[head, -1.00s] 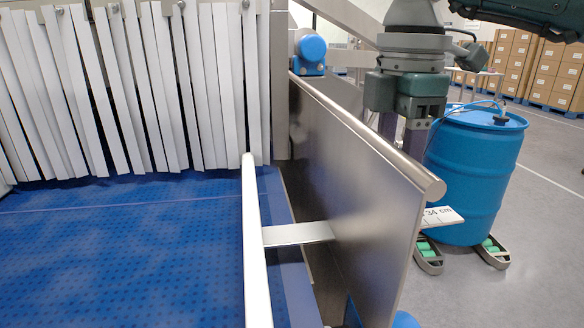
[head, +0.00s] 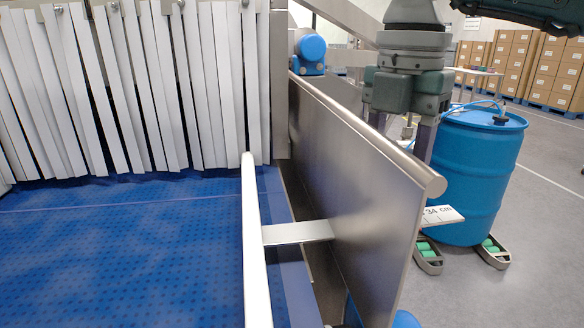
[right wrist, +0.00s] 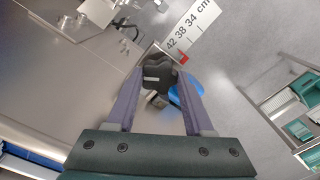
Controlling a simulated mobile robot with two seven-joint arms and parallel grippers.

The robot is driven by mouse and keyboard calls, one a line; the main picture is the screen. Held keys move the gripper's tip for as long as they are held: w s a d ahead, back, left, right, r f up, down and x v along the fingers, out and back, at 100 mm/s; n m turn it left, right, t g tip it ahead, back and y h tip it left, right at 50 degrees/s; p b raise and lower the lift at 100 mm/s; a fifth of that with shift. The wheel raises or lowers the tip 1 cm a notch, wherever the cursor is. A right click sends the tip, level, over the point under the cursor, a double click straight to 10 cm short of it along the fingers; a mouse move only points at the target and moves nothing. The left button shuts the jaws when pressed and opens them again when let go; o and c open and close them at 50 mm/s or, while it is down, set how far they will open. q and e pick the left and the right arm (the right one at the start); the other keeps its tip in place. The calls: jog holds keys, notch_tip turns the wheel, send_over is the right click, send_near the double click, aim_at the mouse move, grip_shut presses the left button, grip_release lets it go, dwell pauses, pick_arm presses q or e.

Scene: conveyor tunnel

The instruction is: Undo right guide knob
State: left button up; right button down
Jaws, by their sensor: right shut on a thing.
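The right guide knob (right wrist: 157,76) is a black lobed knob in the right wrist view, beside the steel side panel (right wrist: 70,75). My right gripper (right wrist: 158,82) has its two purple-grey fingers on either side of the knob and is shut on it. In the head view, my right gripper (head: 402,148) points down on the outer side of the steel side panel (head: 350,160). The panel hides the fingertips and the knob there. The white guide rail (head: 254,235) runs along the blue belt, joined to a flat metal bar (head: 297,233). My left gripper is not in view.
A white centimetre scale (head: 441,216) sticks out beyond the panel; it also shows in the right wrist view (right wrist: 193,33) with a red marker (right wrist: 183,59). A blue drum (head: 481,170) stands close behind my right gripper. White strip curtains (head: 130,90) hang over the belt.

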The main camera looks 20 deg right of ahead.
jog(key=n, duration=0.3)
jog(key=shift+n, duration=0.4)
jog(key=n+b, duration=0.1)
jog(key=n, duration=0.2)
jog(key=shift+n, duration=0.3)
jog(key=n, duration=0.6)
jog(key=shift+b, duration=0.4)
jog(key=n+b, duration=0.1)
jog(key=n, duration=0.6)
jog(key=shift+r+n, duration=0.1)
jog(key=shift+n, duration=0.2)
jog(key=n, duration=0.6)
jog(key=shift+b, duration=0.3)
jog(key=shift+n, duration=0.3)
jog(key=shift+c, duration=1.4)
grip_release()
notch_tip(320, 180, up, 10)
